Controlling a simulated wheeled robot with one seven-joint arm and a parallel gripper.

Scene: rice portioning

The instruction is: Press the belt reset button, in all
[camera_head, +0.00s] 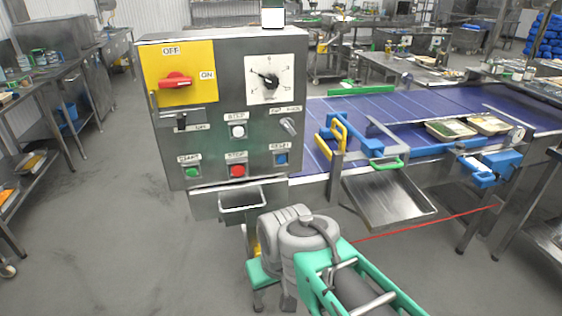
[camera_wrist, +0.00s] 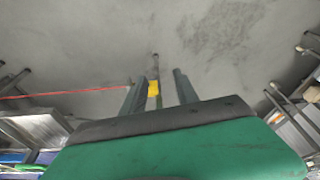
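The blue reset button (camera_head: 281,159) sits under a RESET label at the lower right of the grey control box (camera_head: 215,130) in the head view. It is unobstructed. My gripper (camera_head: 274,303) hangs low in front of the box, well below the button and apart from it, partly hidden by my own wrist. In the wrist view my gripper (camera_wrist: 158,78) points toward the floor, its two dark fingers apart with nothing held between them. The button is not in the wrist view.
A red stop button (camera_head: 237,171) and green start button (camera_head: 192,173) share the reset button's row. A white step button (camera_head: 238,131) is above. The blue conveyor belt (camera_head: 380,108) and a metal chute (camera_head: 390,200) are right.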

